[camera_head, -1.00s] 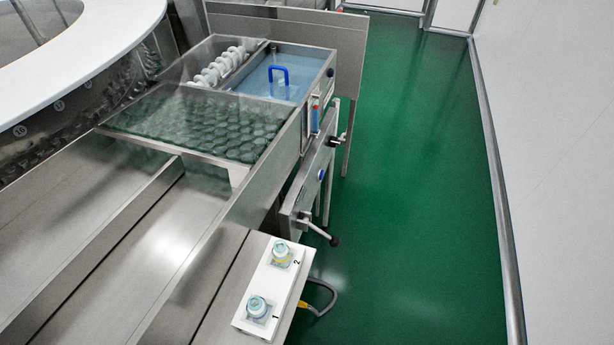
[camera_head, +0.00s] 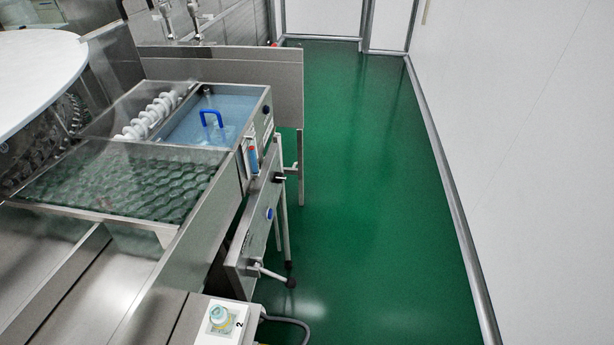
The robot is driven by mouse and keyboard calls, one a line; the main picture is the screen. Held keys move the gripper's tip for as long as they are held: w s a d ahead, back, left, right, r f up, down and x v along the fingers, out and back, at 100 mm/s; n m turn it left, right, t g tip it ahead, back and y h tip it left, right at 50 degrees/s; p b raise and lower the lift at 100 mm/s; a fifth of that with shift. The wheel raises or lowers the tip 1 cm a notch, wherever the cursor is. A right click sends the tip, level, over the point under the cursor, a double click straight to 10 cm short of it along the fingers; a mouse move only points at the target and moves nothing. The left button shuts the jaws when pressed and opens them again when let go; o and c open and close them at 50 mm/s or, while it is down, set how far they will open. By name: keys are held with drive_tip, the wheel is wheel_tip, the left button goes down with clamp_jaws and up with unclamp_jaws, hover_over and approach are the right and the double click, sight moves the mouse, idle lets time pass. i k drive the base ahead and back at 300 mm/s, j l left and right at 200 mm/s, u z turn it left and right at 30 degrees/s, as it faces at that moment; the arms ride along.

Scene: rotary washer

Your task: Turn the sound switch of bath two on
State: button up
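A white control box (camera_head: 209,328) sits on the steel edge at the bottom of the picture, cut off by the frame. On it is a round pale-green and yellow knob (camera_head: 218,316), with a "2" printed beside it. Which control is the sound switch of bath two, and its on or off state, I cannot tell. A bath with blue water (camera_head: 190,125) and a blue handle (camera_head: 211,117) stands at centre left. Its right side panel (camera_head: 260,125) carries small controls too small to read. My gripper is not in view.
A lever (camera_head: 275,275) with a black end sticks out from the steel side below the bath, over the floor. A grey cable (camera_head: 290,321) hangs beside the box. The green floor (camera_head: 370,200) is clear between the machine and the white right wall (camera_head: 520,130).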

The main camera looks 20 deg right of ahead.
sight(279, 178)
drive_tip(key=i+l+z, duration=0.15)
drive_tip(key=i, duration=0.35)
drive_tip(key=i+l+z, duration=0.15)
drive_tip(key=i+l, duration=0.15)
drive_tip(key=i, duration=0.2)
